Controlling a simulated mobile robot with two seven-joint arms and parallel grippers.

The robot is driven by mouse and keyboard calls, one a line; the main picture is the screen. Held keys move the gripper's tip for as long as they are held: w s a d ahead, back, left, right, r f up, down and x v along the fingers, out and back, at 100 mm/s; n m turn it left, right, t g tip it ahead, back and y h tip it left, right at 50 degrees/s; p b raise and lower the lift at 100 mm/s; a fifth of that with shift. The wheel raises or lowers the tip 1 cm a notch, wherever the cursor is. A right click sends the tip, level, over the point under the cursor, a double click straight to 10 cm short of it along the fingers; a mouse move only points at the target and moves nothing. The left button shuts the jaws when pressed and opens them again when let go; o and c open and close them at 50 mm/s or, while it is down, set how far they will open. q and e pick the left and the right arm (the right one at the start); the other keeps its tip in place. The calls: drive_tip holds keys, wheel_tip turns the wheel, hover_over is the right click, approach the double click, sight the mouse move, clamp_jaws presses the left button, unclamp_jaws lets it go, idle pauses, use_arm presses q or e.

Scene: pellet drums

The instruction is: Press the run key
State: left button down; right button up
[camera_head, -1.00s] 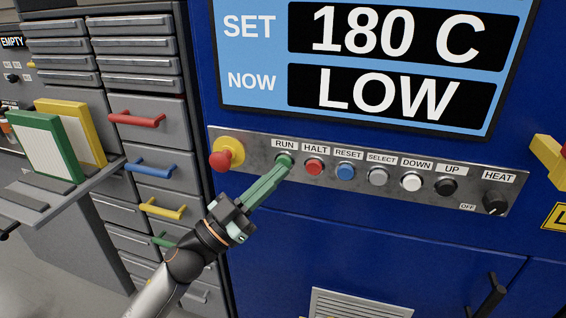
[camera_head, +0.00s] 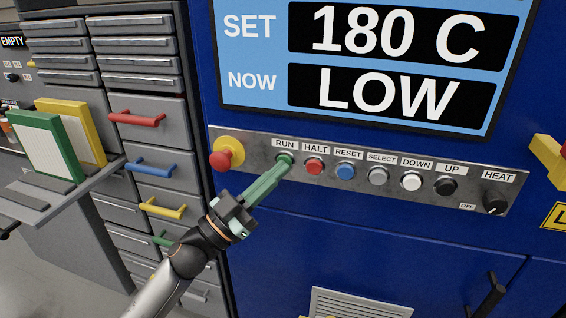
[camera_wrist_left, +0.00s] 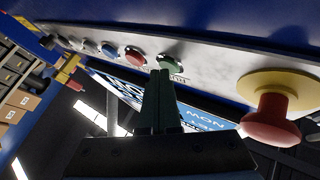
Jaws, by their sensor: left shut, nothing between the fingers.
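The run key is a green round button (camera_head: 285,159) under the RUN label on the grey control strip (camera_head: 262,168). It also shows in the left wrist view (camera_wrist_left: 171,66), in a metal collar. My left gripper (camera_head: 283,169) has its green fingers shut with nothing between them. The fingertips (camera_wrist_left: 163,74) are right at the run key and overlap its lower edge in the picture. I cannot tell whether they touch it or whether it is pushed in. The display (camera_head: 390,60) above reads SET 180 C and NOW LOW. My right gripper is not in view.
A red mushroom knob on a yellow base (camera_head: 221,160) sticks out left of the run key. The red HALT button (camera_head: 314,167) sits close on its right, then several more buttons and the HEAT knob (camera_head: 495,202). Grey drawers (camera_head: 150,130) with coloured handles stand left.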

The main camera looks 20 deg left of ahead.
use_arm(q)
drive_tip(key=shift+s, duration=0.1)
drive_tip(key=shift+s+p, duration=0.3)
drive_tip(key=shift+s, duration=0.4)
drive_tip(key=shift+s, duration=0.15)
drive_tip(key=s+p, duration=0.1)
drive_tip(key=s, duration=0.3)
drive_tip(key=shift+s+a, duration=0.1)
drive_tip(key=shift+s, duration=0.3)
drive_tip(key=shift+f, duration=0.1)
